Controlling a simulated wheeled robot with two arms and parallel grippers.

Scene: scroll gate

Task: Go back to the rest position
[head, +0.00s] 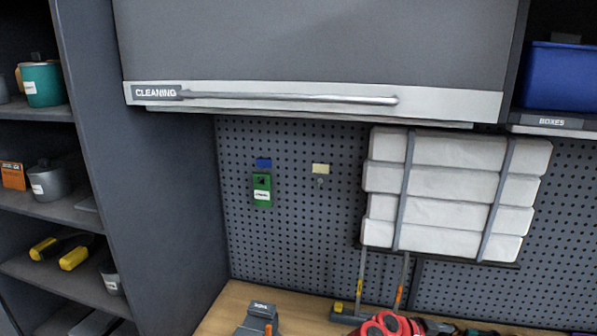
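Neither of my grippers shows in the head view, so their state and position cannot be seen. The grey roll-up gate (315,45) of the cabinet marked CLEANING is down in the upper middle of the head view. Its long bar handle (290,97) runs along the light bottom rail.
A wooden bench (225,302) lies below, with a grey labelled item (260,318) and red-handled tools (385,324) at its front. A strapped white stack (450,195) and a green box (262,189) are on the pegboard. Shelves (55,210) stand left; a blue bin (560,77) sits upper right.

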